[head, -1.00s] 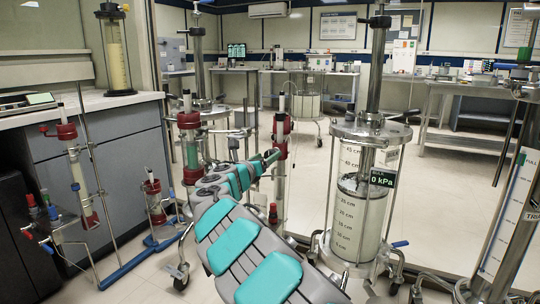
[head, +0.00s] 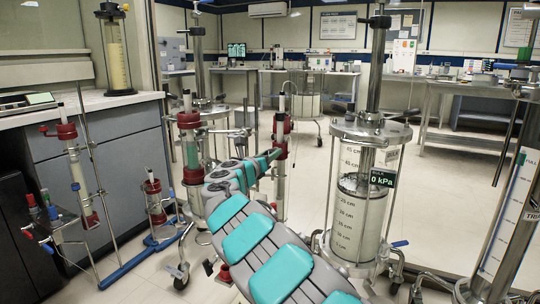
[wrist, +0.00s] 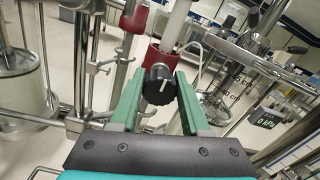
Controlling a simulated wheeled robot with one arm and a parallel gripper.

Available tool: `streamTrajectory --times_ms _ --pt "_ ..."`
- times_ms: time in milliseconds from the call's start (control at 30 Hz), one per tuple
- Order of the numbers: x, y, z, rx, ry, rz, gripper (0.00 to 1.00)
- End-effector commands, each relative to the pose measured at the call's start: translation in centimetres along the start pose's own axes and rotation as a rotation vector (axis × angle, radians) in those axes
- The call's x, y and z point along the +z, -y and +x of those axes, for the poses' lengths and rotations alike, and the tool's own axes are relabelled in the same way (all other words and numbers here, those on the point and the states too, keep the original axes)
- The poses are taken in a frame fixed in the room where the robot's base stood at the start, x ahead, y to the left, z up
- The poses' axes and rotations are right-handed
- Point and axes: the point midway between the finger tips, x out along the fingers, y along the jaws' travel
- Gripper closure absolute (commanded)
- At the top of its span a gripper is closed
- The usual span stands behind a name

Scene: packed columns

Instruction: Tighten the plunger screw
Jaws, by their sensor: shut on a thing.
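The plunger screw (wrist: 159,86) is a black ribbed knob with a white line on its face, in the middle of the wrist view. It sits at the front of a red collar (wrist: 158,58) on a pale column. My gripper (wrist: 160,72) has green fingers on either side of the knob and is shut on it. In the head view my gripper (head: 271,156) is at the slim column with red fittings (head: 281,125); the knob is too small to make out there.
A large clear cylinder (head: 345,215) on a wheeled stand is to the right, with a "0 kPa" display (head: 382,179). Other columns with red fittings (head: 189,121) stand close on the left. A bench (head: 110,125) is at far left. Open floor (head: 450,185) lies at the right.

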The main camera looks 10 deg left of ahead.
Motion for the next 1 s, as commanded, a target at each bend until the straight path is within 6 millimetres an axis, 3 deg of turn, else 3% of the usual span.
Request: streamTrajectory --times_ms 33,333,667,1000 --pt "0.01 -0.04 -0.02 0.001 0.000 0.000 0.68" --pt "0.01 -0.05 -0.03 0.001 0.000 0.000 1.00" --pt "-0.02 -0.04 -0.02 0.001 0.000 0.024 1.00" --pt "-0.16 0.02 -0.01 0.001 0.001 0.216 1.00"
